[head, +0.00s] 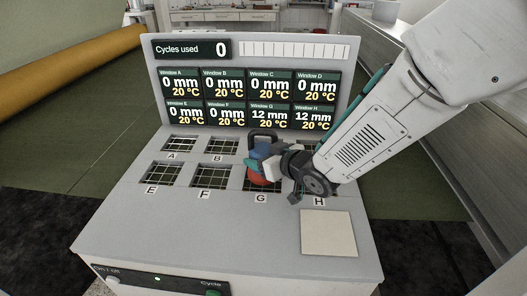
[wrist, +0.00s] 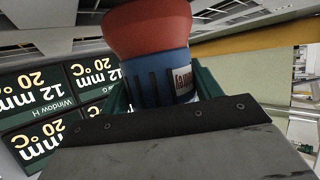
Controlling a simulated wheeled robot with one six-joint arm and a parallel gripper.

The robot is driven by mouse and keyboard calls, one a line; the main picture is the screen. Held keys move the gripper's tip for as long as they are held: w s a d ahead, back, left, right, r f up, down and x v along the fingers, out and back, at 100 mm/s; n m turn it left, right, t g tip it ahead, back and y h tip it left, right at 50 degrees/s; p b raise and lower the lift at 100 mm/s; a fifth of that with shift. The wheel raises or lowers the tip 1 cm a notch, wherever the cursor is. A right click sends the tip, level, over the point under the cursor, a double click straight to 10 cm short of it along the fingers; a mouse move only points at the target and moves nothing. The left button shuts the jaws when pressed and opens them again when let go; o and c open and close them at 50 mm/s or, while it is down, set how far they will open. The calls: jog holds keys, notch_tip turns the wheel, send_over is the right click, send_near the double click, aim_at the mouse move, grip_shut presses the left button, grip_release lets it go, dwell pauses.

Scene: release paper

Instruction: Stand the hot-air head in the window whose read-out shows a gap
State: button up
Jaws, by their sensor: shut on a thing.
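The hot-air head (head: 258,155) is blue with a red-orange end and a dark loop on top. It is roughly upright, red end down, over window G (head: 262,186); I cannot tell whether it touches the panel. My gripper (head: 274,166) is shut on it from the right. The wrist view shows the head's blue body (wrist: 150,76) between green fingers. The read-out panel (head: 247,97) shows 12 mm for windows G and H, and 0 mm for A to F, all at 20 °C. Window H is mostly hidden by my arm.
Windows A (head: 180,143), B (head: 222,146), E (head: 160,174) and F (head: 211,177) are empty grids. A bare pale square pad (head: 328,233) lies at front right. The Cycles used display (head: 190,49) shows 0. The upright panel stands behind the windows.

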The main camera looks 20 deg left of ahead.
jog(key=shift+f, duration=0.6)
jog(key=shift+f, duration=0.15)
jog(key=o, duration=1.8)
jog(key=shift+s+d+r, duration=0.15)
jog(key=shift+d+r, duration=0.1)
jog(key=shift+d, duration=0.05)
jog(key=v, duration=1.1)
jog(key=shift+d, duration=0.15)
